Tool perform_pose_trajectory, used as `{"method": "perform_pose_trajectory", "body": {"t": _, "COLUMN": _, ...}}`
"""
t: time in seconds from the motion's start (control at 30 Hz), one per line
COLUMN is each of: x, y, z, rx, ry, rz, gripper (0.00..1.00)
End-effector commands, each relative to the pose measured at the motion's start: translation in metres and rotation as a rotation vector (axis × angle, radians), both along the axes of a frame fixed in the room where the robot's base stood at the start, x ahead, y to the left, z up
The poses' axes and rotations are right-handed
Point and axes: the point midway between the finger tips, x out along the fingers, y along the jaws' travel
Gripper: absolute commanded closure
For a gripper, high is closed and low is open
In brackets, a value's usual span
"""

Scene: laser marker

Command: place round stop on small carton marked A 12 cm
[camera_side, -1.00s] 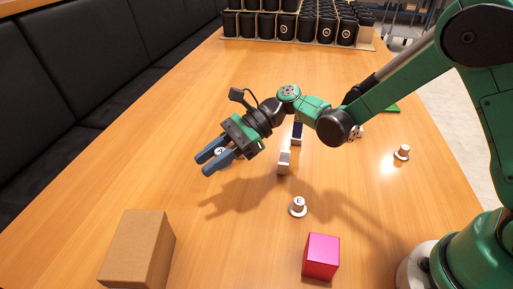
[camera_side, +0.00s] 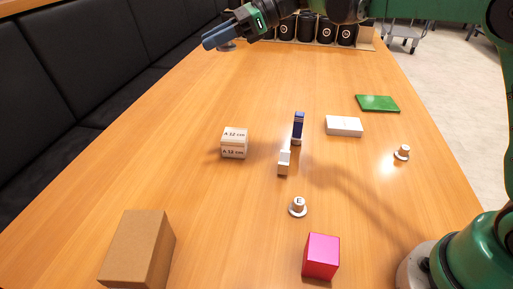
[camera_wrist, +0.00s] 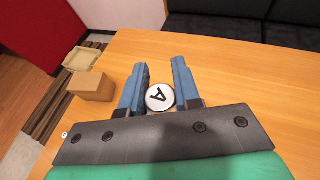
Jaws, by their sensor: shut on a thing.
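The small carton marked A 12 cm (camera_side: 234,152) stands on the table left of the middle in the side view, with lettering on its top and front. My gripper (camera_side: 222,40) is high at the upper left of that view, well above and beyond the carton. Its blue fingers are shut on a round stop (camera_wrist: 159,98) with a black A on its white face, seen between them in the wrist view. In the side view the held stop (camera_side: 227,46) is mostly hidden by the fingers.
A stop marked E (camera_side: 298,205) and another stop (camera_side: 403,152) stand on the table. Near the middle are a blue upright piece (camera_side: 298,126), a small white piece (camera_side: 284,160) and a white box (camera_side: 344,126). A pink cube (camera_side: 321,257) and cardboard box (camera_side: 138,250) are in front.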

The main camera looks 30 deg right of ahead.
Motion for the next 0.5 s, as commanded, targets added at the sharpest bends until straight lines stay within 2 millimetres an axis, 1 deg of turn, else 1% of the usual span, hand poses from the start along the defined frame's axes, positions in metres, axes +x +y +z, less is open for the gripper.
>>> {"method": "perform_pose_trajectory", "body": {"t": 0.07, "x": 0.006, "y": -0.007, "z": -0.003, "rx": 0.0, "ry": 0.001, "rz": -0.022, "gripper": 1.0}}
{"method": "perform_pose_trajectory", "body": {"t": 0.17, "x": 0.007, "y": -0.008, "z": -0.022, "rx": 0.0, "ry": 0.001, "rz": -0.026, "gripper": 1.0}}
{"method": "perform_pose_trajectory", "body": {"t": 0.4, "x": 0.007, "y": -0.007, "z": -0.093, "rx": 0.0, "ry": 0.0, "rz": -0.025, "gripper": 1.0}}
{"method": "perform_pose_trajectory", "body": {"t": 0.5, "x": 0.007, "y": -0.007, "z": -0.121, "rx": 0.001, "ry": 0.0, "rz": -0.024, "gripper": 1.0}}
